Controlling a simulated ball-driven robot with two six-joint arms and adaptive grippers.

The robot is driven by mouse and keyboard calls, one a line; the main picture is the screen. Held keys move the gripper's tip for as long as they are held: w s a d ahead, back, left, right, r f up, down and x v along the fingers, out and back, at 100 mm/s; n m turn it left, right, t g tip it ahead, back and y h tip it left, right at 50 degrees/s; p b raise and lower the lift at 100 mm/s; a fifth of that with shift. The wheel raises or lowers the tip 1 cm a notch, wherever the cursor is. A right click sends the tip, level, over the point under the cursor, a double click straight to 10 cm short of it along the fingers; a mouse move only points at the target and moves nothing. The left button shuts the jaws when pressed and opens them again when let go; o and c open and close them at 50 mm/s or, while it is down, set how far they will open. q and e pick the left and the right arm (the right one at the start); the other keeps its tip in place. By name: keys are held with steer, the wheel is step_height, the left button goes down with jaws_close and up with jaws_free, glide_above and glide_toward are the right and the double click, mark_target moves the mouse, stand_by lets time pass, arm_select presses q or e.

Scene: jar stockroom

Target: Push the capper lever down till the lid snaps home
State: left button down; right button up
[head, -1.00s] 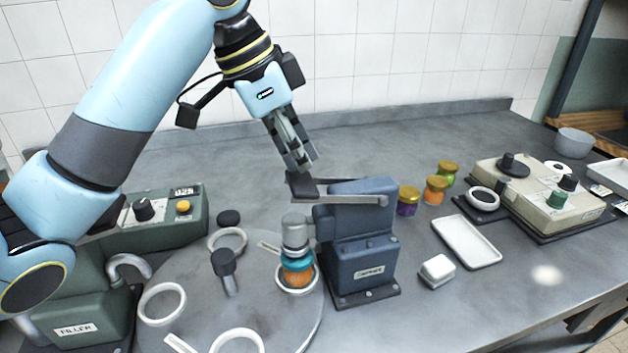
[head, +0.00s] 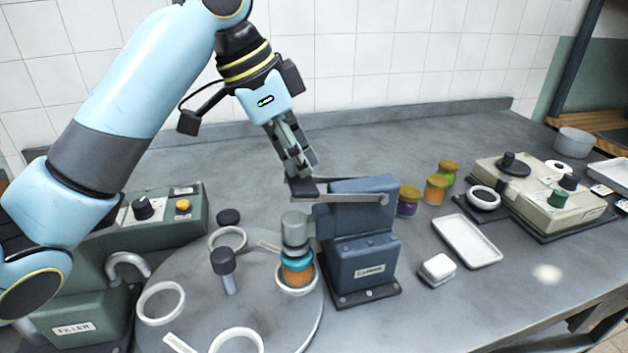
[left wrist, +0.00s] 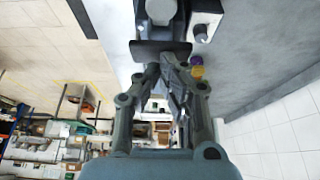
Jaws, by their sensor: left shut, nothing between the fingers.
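The capper (head: 352,265) is a dark blue machine standing beside the round turntable (head: 190,315). Its grey lever ends in a flat black pad (head: 308,190), on the left of the capper's top. My left gripper (head: 304,172) is shut and empty, pointing down with its fingertips at the pad; they appear to touch it. In the left wrist view the pad (left wrist: 150,50) lies just beyond the fingertips. The capper's grey head (head: 294,226) is over a jar with orange contents (head: 298,276) and a teal lid (head: 297,258). Any gap between lid and jar is too small to tell. My right gripper is out of view.
A green filler (head: 85,305) stands at the left. Several lidded jars (head: 408,201), a white tray (head: 468,240) and a small white block (head: 438,267) are right of the capper. A beige machine (head: 545,200) is farther right. The back middle of the counter is clear.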

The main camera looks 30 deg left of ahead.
mark_target(297, 180)
arm_select(q)
steer(key=shift+f, duration=0.2)
steer(key=shift+s+f, duration=0.1)
steer(key=shift+f, duration=0.5)
steer(key=shift+a+f+b, duration=0.1)
steer(key=shift+f+b, duration=0.55)
steer(key=shift+f, duration=0.2)
steer(key=shift+r, duration=0.1)
step_height(297, 180, up, 4)
steer(key=p, duration=0.5)
steer(key=shift+r+p, duration=0.2)
steer(key=shift+p, duration=0.2)
steer(key=shift+f, duration=0.1)
